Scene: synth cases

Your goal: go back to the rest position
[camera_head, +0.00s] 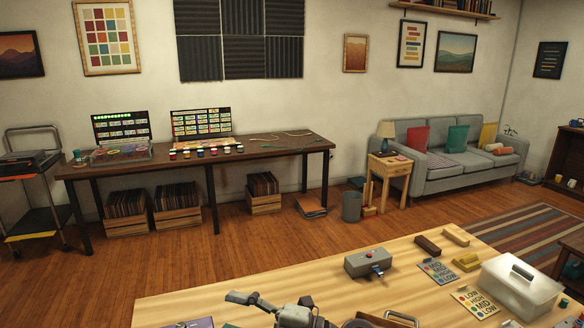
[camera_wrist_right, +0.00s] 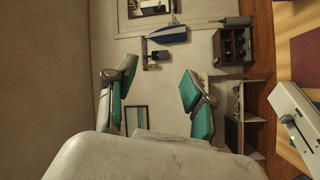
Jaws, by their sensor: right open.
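My right gripper (camera_wrist_right: 158,76) shows in the right wrist view. Its two fingers with teal pads stand well apart, and nothing is between them. Behind the gap are a plain wall and a small framed picture (camera_wrist_right: 136,120). A grey jointed part shows at the bottom edge of the head view, low over the near table's front; I cannot tell what it belongs to. I do not make out my left gripper in either view.
Beyond are floor, a long bench (camera_head: 255,150) and a grey sofa (camera_head: 450,178). The wrist view is sideways, showing shelves at right.

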